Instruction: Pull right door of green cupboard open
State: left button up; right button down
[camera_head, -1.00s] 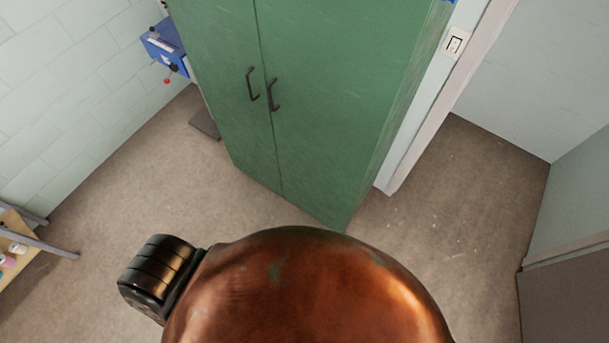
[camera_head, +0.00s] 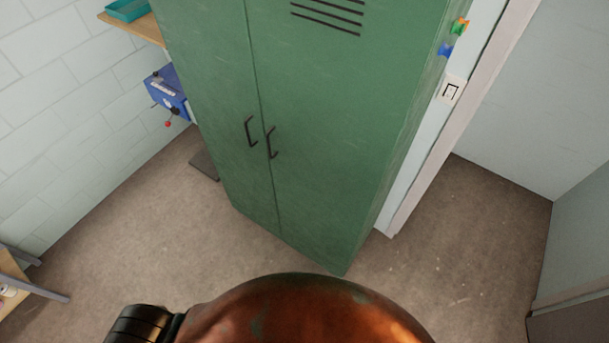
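The green cupboard (camera_head: 225,95) stands upright ahead of me, with two doors that both look shut. Its right door (camera_head: 330,130) has dark vent slots near the top. A black handle (camera_head: 271,143) sits on the right door by the middle seam. The left door's black handle (camera_head: 250,131) is just beside it. Neither of my grippers shows in the view.
A blue box (camera_head: 168,92) with a red knob is on the left, beside the cupboard. A wall switch (camera_head: 451,89) and a door frame (camera_head: 455,135) are on the right. A bench corner (camera_head: 12,275) shows at the far left. The floor (camera_head: 170,235) before the cupboard is clear.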

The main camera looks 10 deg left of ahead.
aim_at(337, 81)
jog(key=u, duration=0.15)
jog(key=i, duration=0.4)
jog(key=z, duration=1.85)
jog(key=k, duration=1.3)
jog(key=u, duration=1.6)
jog(key=i, duration=0.5)
